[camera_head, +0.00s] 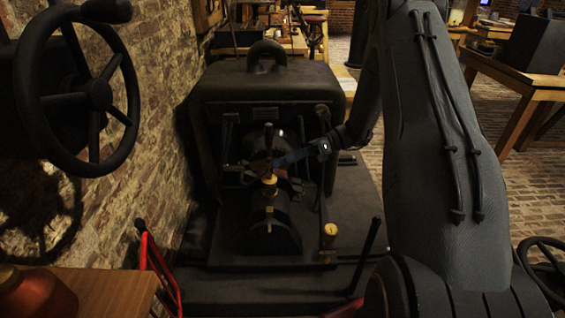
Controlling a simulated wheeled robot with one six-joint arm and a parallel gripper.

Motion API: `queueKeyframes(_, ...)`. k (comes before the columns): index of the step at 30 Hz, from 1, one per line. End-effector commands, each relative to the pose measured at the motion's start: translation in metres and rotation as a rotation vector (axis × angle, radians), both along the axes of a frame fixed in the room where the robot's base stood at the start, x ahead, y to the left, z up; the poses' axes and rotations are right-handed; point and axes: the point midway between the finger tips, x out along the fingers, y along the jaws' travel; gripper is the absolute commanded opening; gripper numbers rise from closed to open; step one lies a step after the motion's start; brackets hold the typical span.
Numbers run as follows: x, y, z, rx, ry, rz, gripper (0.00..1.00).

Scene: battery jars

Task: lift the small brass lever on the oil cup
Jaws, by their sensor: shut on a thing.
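The oil cup (269,180) is a small brass fitting on top of the dark rounded cylinder (272,222) in the middle of the machine. My gripper (262,168) reaches in from the right, at the top of the oil cup. It is shut on what looks like the cup's small brass lever. The lever is too small and dark to make out, and the jaws partly cover it. I cannot tell how far it is tilted.
A dark upright rod (268,137) rises just above the cup. Another brass fitting (329,232) stands at the machine's right front, beside a slanted black lever (367,255). A large black handwheel (90,95) is at left. A red pot (35,293) sits on a wooden surface.

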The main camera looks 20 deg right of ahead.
Motion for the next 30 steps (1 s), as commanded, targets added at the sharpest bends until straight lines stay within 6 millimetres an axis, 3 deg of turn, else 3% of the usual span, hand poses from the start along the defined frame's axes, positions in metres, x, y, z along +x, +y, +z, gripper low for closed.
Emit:
queueKeyframes(5, -0.002, -0.001, 0.0, 0.005, -0.003, 0.002, 0.0)
queueKeyframes(12, -0.021, -0.011, -0.027, 0.003, 0.003, 0.007, 0.0)
queueKeyframes(21, -0.022, -0.077, -0.008, -0.001, -0.002, 0.004, 0.0)
queueKeyframes(30, -0.023, -0.106, 0.001, 0.0, 0.0, 0.006, 0.0)
